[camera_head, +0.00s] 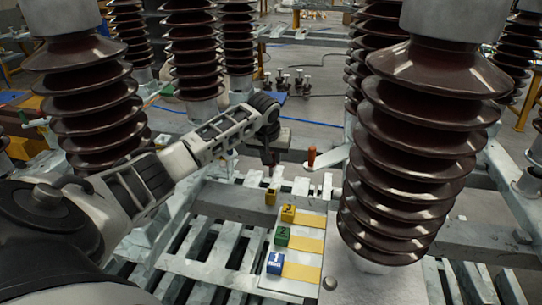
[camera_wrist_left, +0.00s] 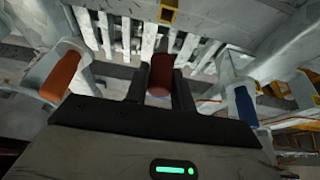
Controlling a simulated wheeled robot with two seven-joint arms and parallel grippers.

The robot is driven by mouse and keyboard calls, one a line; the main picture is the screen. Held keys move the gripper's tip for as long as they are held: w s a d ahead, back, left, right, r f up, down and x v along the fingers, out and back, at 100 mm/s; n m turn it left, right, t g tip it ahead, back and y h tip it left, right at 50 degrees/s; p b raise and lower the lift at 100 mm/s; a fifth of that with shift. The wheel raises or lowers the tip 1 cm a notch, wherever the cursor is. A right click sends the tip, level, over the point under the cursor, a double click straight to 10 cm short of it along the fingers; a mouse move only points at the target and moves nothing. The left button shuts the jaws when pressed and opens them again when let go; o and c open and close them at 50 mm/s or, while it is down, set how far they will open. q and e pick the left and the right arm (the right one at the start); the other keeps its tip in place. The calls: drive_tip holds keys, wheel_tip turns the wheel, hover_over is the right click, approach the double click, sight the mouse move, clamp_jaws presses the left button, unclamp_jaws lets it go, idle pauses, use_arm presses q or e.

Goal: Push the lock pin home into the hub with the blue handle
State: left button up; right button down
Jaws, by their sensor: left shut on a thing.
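My left gripper (camera_head: 269,156) reaches out over the steel frame. In the left wrist view its two fingers (camera_wrist_left: 159,88) are shut on a dark red cylinder (camera_wrist_left: 159,73), which looks like the grip of the lock pin. The cylinder's far end and any hub under it are not clear. The blue handle (camera_wrist_left: 242,104) stands to the right of the fingers in the left wrist view, apart from them, on a pale metal arm. In the head view I cannot make the blue handle out. My right gripper is not in view.
An orange handle (camera_head: 311,155) on a pale lever stands just right of the gripper; it also shows in the wrist view (camera_wrist_left: 61,76). Blue (camera_head: 275,263), green (camera_head: 282,236) and yellow (camera_head: 288,213) blocks sit on a plate in front. Large brown insulators (camera_head: 412,140) flank the space.

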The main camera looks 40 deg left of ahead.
use_arm(q)
drive_tip(key=shift+r+p, duration=1.65)
drive_tip(key=shift+p, duration=0.05)
drive_tip(key=shift+r, duration=1.3)
